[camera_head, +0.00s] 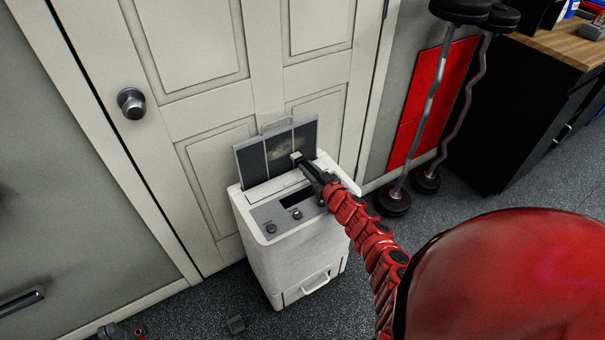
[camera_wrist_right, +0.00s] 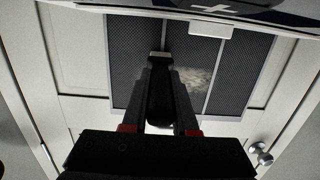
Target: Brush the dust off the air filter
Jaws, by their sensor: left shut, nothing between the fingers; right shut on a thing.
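The air filter (camera_head: 252,163) is a dark mesh panel with a grey frame and wire handle. It stands upright out of the top of a white appliance (camera_head: 300,250). A pale dust patch (camera_head: 281,147) lies on its middle and right mesh; it also shows in the right wrist view (camera_wrist_right: 196,80). My right gripper (camera_head: 314,172) is shut on a dark-handled brush (camera_wrist_right: 160,95) with a pale tip (camera_head: 296,157). The tip is in front of the filter, beside the dust; I cannot tell whether it touches. My left gripper (camera_head: 118,331) is shut and empty, low at the left, partly cut off.
A white door (camera_head: 205,110) with a round knob (camera_head: 131,103) stands close behind the appliance. Curl bars with weights (camera_head: 425,130) lean at the right near a black cabinet (camera_head: 500,110).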

